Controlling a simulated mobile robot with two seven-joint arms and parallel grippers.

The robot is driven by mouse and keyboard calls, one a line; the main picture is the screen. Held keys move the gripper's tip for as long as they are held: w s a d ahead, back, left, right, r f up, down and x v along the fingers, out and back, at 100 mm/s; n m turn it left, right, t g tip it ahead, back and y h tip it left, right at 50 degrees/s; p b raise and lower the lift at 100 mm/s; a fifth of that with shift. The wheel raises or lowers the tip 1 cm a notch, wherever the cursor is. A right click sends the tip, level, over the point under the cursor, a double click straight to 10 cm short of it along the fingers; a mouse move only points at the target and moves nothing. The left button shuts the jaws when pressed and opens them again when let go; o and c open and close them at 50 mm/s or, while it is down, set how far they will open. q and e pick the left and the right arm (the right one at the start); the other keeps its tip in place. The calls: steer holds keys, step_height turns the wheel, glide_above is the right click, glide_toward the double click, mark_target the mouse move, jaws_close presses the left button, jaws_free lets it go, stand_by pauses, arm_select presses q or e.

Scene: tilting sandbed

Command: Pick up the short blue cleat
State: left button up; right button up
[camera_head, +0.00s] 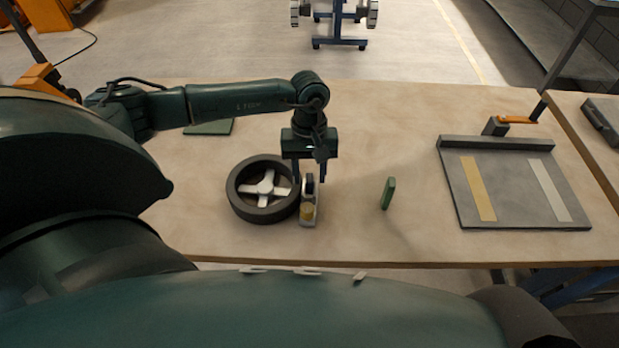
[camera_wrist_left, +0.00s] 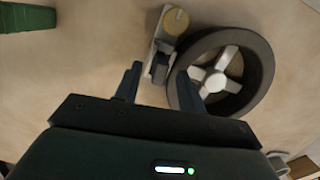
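I see no clearly blue cleat. A small dark block, perhaps the short blue cleat (camera_head: 309,186), stands on a narrow grey holder (camera_head: 311,221) with a yellowish round knob; its colour is too dark to tell. It also shows in the left wrist view (camera_wrist_left: 159,70). My left gripper (camera_head: 310,180) points down over the holder, fingers open. In the left wrist view the left gripper (camera_wrist_left: 158,88) has one finger on each side of the dark block's line, with a gap between. The right gripper is not in view.
A dark ring with a white spoked hub (camera_head: 240,206) lies close left of the holder. A green block (camera_head: 388,193) stands upright to the right. A grey board (camera_head: 513,193) with yellow and pale strips lies further right. A green flat piece (camera_head: 209,127) lies behind the arm.

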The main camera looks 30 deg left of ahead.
arm_select(q)
steer(key=shift+f, duration=0.4)
jaws_close()
steer(key=shift+r, duration=0.15)
